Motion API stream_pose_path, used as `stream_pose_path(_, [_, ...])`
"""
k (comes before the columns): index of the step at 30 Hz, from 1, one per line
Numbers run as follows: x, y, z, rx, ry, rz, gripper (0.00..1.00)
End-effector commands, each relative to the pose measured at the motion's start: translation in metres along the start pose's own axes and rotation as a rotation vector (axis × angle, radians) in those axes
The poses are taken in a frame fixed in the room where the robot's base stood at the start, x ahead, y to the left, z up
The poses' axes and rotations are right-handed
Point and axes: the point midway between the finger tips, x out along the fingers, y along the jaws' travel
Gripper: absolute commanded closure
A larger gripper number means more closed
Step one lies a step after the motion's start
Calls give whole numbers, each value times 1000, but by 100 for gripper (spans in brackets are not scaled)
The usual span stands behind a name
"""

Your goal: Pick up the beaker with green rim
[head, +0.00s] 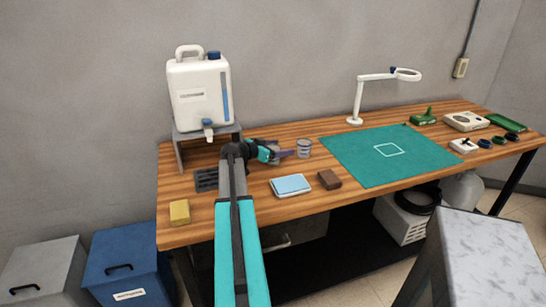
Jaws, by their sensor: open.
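A small grey, banded cylindrical vessel (304,148) stands upright on the wooden table, left of the green mat. It is the only beaker-like thing I can make out, and I cannot tell a green rim on it at this size. My gripper (290,153) is just left of the vessel, low over the table, with its fingers pointing right towards it. The jaws are open. I cannot tell whether a finger touches the vessel.
The wooden table (255,206) holds a white water container (198,95) on a stand, a blue-topped pad (291,185), a brown block (329,180), a yellow sponge (180,212) and a green mat (360,168). A white lamp (358,97) stands behind the mat. Several small devices sit far right.

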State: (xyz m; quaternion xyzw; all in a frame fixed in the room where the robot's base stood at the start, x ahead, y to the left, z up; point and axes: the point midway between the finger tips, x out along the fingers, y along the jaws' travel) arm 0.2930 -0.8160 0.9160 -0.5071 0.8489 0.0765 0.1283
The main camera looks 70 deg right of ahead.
Motion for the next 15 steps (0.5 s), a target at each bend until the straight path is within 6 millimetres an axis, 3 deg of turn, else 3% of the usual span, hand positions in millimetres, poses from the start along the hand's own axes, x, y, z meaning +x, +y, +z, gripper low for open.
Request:
stream_pose_path(7, [-1,0,0,0,0,0,32])
stream_pose_path(15, [-1,-1,0,0,0,-1,73])
